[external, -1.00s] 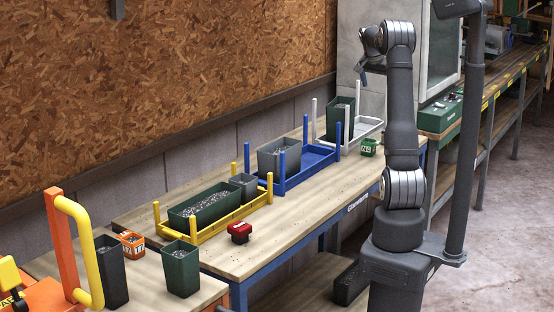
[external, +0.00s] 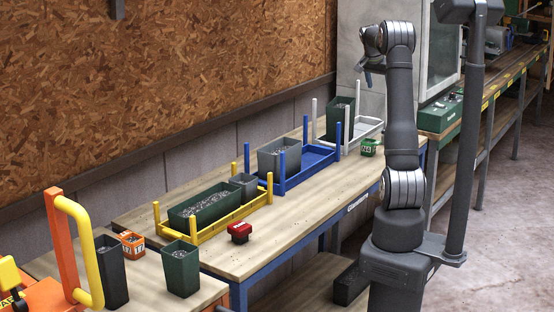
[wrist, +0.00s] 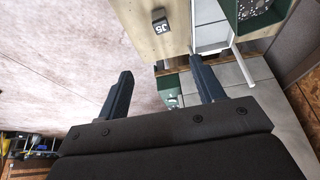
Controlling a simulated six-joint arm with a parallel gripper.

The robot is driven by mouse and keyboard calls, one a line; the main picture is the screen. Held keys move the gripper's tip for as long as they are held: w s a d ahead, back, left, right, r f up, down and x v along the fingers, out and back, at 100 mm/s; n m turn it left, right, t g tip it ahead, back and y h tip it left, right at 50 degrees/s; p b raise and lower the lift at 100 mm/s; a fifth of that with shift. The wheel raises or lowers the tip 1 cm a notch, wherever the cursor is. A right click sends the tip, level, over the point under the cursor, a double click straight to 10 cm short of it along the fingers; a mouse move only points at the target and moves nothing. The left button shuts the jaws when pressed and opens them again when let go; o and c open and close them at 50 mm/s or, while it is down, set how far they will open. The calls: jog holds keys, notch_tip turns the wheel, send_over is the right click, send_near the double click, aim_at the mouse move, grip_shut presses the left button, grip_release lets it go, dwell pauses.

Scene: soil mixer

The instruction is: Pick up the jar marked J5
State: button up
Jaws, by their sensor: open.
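The jar marked J5 (wrist: 159,22) shows in the wrist view as a small dark block with a pale label. It stands on the wooden bench near the top of the picture, close to the bench's edge. My gripper (wrist: 160,65) is open and empty. Its two dark fingers are spread apart, and the jar appears beyond the fingertips, between their lines and not touched. In the external view my gripper (external: 367,72) hangs high above the bench's far end. I cannot make out the J5 mark there; my arm hides part of that end.
A green-framed jar (external: 368,147) stands by the white tray (external: 374,128). Blue (external: 310,170) and yellow (external: 230,219) trays with upright posts hold pots. The bench front between the trays is mostly clear.

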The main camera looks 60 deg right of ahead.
jog(key=d+f+n+y, duration=0.1)
jog(key=d+f+y, duration=0.4)
jog(key=d, duration=0.4)
jog(key=shift+h, duration=0.3)
notch_tip(320, 180, down, 12)
jog(key=shift+s+d+f, duration=0.1)
jog(key=shift+s+f, duration=0.05)
jog(key=shift+f, duration=2.9)
jog(key=c, duration=1.1)
jog(key=shift+r, duration=0.1)
